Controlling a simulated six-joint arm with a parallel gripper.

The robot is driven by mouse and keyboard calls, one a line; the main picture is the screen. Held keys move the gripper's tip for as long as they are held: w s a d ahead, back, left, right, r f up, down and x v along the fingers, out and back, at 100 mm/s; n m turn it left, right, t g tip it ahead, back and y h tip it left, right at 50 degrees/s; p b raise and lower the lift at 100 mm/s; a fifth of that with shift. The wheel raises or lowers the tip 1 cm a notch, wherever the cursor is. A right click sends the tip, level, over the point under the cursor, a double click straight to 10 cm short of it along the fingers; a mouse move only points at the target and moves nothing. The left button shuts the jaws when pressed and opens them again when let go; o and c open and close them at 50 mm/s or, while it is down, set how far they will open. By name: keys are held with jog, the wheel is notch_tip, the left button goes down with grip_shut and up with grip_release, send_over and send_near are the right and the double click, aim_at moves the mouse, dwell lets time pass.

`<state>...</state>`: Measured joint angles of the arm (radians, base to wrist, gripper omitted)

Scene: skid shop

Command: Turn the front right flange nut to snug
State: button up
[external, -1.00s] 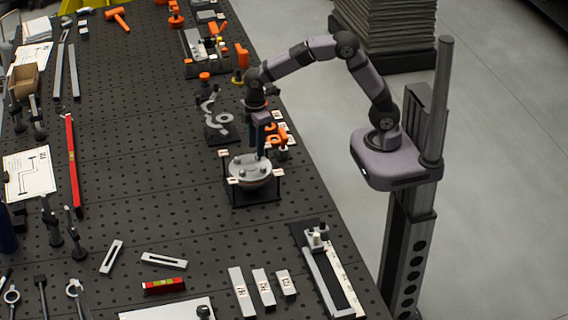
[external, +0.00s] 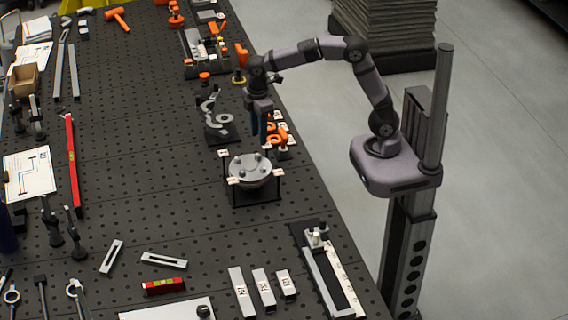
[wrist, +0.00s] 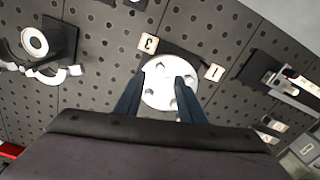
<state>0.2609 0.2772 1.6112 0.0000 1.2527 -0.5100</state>
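The round pale flange (external: 250,168) sits level on a dark stand on the bench, with several nuts on its top face. In the wrist view the flange (wrist: 157,94) shows between my fingers, partly hidden by them. I cannot tell which nut is the front right one, nor how tight any nut is. My gripper (external: 259,142) points down above and just behind the flange, apart from it. In the wrist view my gripper (wrist: 162,77) has its two blue fingers spread with a gap between them and nothing held.
Small numbered tags (wrist: 148,43) stand around the flange. A grey clamp-like fixture (external: 218,122) stands behind left, and orange parts (external: 277,133) are close behind right. Labelled blocks (external: 263,289) and a long slotted fixture (external: 330,275) lie in front.

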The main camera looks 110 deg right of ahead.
aim_at(259, 154)
jog(key=shift+s, duration=0.1)
jog(key=shift+f+p, duration=0.95)
jog(key=shift+f, duration=2.75)
grip_shut()
